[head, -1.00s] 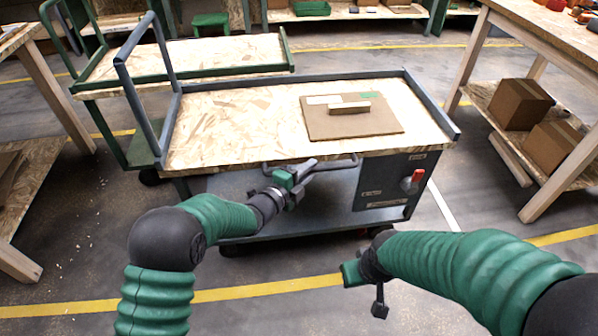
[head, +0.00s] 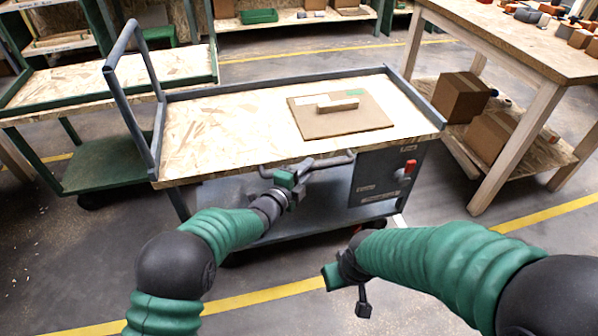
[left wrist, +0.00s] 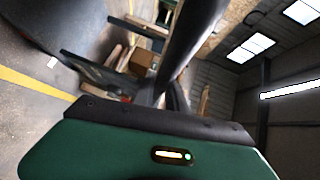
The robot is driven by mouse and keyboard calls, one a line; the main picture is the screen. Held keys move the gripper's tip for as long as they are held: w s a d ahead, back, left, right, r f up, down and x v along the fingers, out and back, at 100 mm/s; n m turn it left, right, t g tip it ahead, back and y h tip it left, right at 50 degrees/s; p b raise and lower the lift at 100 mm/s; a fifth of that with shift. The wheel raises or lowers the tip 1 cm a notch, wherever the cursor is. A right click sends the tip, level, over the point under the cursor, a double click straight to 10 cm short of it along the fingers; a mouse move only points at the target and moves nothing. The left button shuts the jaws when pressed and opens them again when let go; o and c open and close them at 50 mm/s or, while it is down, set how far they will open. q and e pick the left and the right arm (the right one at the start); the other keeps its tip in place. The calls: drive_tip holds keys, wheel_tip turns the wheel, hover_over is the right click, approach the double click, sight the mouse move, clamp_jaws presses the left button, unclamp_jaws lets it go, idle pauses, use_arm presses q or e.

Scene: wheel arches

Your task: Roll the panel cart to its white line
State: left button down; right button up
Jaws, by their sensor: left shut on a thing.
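The panel cart (head: 225,125) is a grey cart with a chipboard top, a grey upright handle frame at its left end and a front rail. A flat brown panel (head: 310,122) with a small wooden block lies on it. My left gripper (head: 292,180) is shut on the front rail (head: 335,161); in the left wrist view a dark bar (left wrist: 190,40) rises beyond my gripper's green housing. The white line (head: 399,221) shows on the floor by the cart's right front corner; the cart hides part of it. My right gripper (head: 347,288) hangs low in front of the cart, apart from it.
A green cart (head: 110,75) stands behind left. A wooden workbench (head: 470,45) with cardboard boxes (head: 462,98) on its lower shelf stands close on the right. Yellow floor lines (head: 265,297) run in front and behind. The floor in front is clear.

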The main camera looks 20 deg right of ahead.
use_arm(q)
drive_tip(key=shift+s+d+f, duration=0.15)
drive_tip(key=shift+d+f, duration=0.05)
drive_tip(key=shift+d, duration=0.3)
drive_tip(key=shift+s+d+f, duration=0.1)
drive_tip(key=shift+d+f, duration=0.05)
drive_tip(key=shift+d, duration=0.3)
use_arm(e)
drive_tip(key=shift+d, duration=0.15)
use_arm(q)
drive_tip(key=c, duration=1.7)
unclamp_jaws()
drive_tip(key=shift+o, duration=1.3)
drive_tip(key=shift+w+d, duration=0.1)
drive_tip(key=shift+o, duration=0.4)
drive_tip(key=shift+w, duration=0.1)
use_arm(e)
drive_tip(key=shift+d+f, duration=0.15)
drive_tip(key=shift+d, duration=0.05)
use_arm(q)
drive_tip(key=shift+r, duration=0.15)
